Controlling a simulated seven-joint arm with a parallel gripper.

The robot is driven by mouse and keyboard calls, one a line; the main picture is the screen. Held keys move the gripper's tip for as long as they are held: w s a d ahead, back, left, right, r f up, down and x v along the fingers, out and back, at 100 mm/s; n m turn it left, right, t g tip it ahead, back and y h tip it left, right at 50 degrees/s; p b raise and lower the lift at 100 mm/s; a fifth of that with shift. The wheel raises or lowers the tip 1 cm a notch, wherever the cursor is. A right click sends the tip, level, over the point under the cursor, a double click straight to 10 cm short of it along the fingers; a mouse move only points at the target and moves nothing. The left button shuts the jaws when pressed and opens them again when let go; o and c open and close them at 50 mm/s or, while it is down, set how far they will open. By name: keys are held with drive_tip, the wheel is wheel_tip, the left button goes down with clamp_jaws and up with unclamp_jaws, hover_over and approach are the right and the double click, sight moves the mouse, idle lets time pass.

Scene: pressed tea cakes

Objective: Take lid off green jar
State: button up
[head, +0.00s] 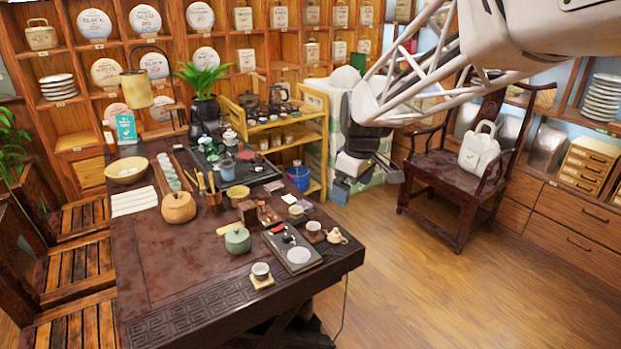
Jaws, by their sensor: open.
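The green jar (237,243) stands upright on the dark wooden tea table (160,270), near the middle of its front half. It is small and round, and its lid (237,231) with a small knob sits on top. My gripper (364,185) hangs to the right of the table, beyond its right edge and well apart from the jar. It is open, with no object visible between its fingers. The jar is not hidden by my arm.
A cup (261,270) stands in front; a round wooden pot (179,208) stands behind left. A chair (450,172) stands at right. The table's left front is bare.

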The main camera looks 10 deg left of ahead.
drive_tip(key=w+a+f+n+g, duration=0.1)
drive_tip(key=w+a+f+n, duration=0.3)
drive_tip(key=a, duration=0.5)
drive_tip(key=w+a+f+n, duration=0.2)
drive_tip(key=w+a+f, duration=0.3)
drive_tip(key=a, duration=0.4)
drive_tip(key=n, duration=0.6)
hover_over(236, 229)
drive_tip(key=d, duration=0.1)
drive_tip(key=shift+g, duration=0.4)
drive_tip(key=f, duration=1.2)
drive_tip(key=shift+w+f, duration=0.3)
drive_tip(key=shift+f, duration=0.1)
drive_tip(key=shift+s+a+f, duration=0.1)
drive_tip(key=shift+f, duration=1.2)
drive_tip(key=shift+s+a+f, duration=0.1)
drive_tip(key=shift+a+f, duration=0.15)
drive_tip(key=shift+f, duration=1.05)
drive_tip(key=shift+s+a+f, duration=0.1)
drive_tip(key=shift+a+f, duration=0.1)
drive_tip(key=shift+f, duration=1.05)
drive_tip(key=shift+c, duration=0.2)
